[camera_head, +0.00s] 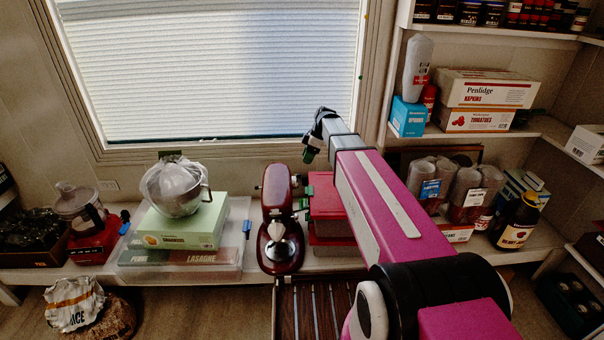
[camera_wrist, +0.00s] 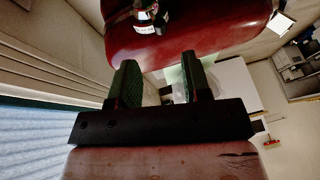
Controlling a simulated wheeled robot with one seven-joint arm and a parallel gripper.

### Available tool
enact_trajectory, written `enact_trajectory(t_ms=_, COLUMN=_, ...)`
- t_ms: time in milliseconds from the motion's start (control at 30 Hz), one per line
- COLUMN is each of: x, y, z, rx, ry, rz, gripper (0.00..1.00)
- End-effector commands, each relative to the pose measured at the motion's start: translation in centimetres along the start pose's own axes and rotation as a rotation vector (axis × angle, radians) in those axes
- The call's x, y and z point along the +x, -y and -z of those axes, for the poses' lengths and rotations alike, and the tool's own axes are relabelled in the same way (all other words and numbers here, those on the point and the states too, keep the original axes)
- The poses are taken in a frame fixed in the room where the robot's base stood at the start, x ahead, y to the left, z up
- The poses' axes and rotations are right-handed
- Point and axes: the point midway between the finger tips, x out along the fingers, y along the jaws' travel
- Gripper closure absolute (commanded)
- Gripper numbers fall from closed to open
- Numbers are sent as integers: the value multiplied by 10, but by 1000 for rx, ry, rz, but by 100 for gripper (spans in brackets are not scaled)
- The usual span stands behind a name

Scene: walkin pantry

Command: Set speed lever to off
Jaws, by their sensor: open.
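A dark red stand mixer (camera_head: 272,250) stands on the counter below the window, its silver attachment hub facing me. Its glossy red body (camera_wrist: 215,32) fills the top of the wrist view. A dark part with a pale label (camera_wrist: 150,14) sits on that body; I cannot tell whether it is the speed lever. The lever's setting is not readable in either view. My gripper (camera_head: 309,154) is above and behind the mixer, to its right, near the window. In the wrist view its two green-padded fingers (camera_wrist: 161,72) are apart with nothing gripped, pointing towards the mixer.
Red boxes (camera_head: 330,212) stand close to the mixer's right. To the left, a wrapped metal bowl (camera_head: 175,188) sits on a green box (camera_head: 183,235). A food processor (camera_head: 85,220) is farther left. Right-hand shelves hold boxes and jars (camera_head: 516,222). The space between gripper and window is narrow.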

Motion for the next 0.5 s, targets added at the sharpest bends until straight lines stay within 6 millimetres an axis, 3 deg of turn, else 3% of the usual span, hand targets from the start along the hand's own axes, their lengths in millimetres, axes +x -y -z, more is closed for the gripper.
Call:
enact_trajectory(t_ms=300, x=57, y=0, z=0, rx=2, ry=1, rz=1, gripper=56)
enact_trajectory(t_ms=500, x=79, y=0, z=0, rx=2, ry=1, rz=0, gripper=56)
